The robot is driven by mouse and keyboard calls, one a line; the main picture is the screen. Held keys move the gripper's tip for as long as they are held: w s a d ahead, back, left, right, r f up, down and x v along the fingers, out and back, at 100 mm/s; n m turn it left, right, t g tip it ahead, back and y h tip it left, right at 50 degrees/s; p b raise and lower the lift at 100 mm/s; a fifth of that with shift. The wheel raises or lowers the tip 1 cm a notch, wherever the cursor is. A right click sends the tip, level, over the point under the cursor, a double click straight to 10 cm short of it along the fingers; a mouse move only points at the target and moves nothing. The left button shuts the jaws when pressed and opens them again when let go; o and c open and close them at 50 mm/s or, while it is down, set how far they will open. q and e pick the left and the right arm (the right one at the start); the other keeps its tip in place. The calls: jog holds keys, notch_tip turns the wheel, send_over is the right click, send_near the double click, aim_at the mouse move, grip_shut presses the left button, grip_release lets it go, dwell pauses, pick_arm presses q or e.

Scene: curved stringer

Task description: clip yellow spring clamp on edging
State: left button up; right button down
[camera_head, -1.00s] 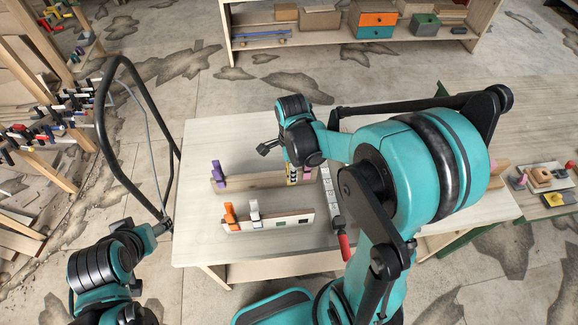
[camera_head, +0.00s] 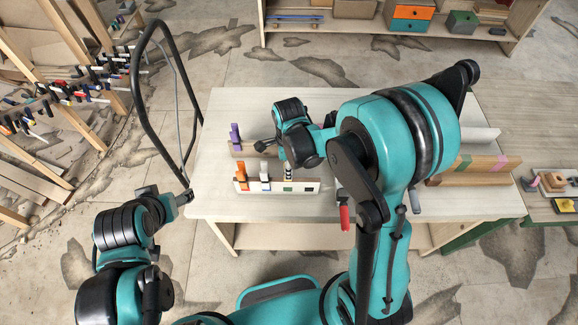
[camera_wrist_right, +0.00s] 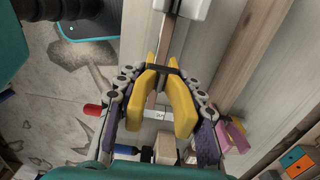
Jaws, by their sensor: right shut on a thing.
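My right gripper (camera_wrist_right: 160,120) is shut on the yellow spring clamp (camera_wrist_right: 181,103), which fills the middle of the right wrist view. A thin strip (camera_wrist_right: 168,40), seemingly the edging, runs up the picture in line with the clamp. I cannot tell whether its jaws touch or straddle it. In the head view the right gripper (camera_head: 288,171) is at the front board (camera_head: 277,187), right of an orange clamp (camera_head: 240,176) and a white clamp (camera_head: 265,174) standing on it. The yellow clamp is not distinguishable there. My left gripper (camera_head: 180,198) is off the table's left side; its fingers are unclear.
A purple clamp (camera_head: 235,134) stands on a second board (camera_head: 240,149) behind. A red-handled tool (camera_head: 345,217) lies by the table's front edge. Wood pieces (camera_head: 475,170) lie on the right. The table's (camera_head: 225,112) back left is clear.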

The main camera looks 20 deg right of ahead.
jog(key=shift+w+f+b, duration=0.2)
jog(key=shift+f+b, duration=0.3)
jog(key=shift+f, duration=0.35)
jog(key=shift+s+r, duration=0.1)
jog(key=shift+f+b, duration=0.2)
jog(key=shift+b, duration=0.1)
jog(key=shift+f, duration=0.1)
jog(key=shift+f+b, duration=0.95)
jog(key=shift+b, duration=0.1)
jog(key=shift+f, duration=0.1)
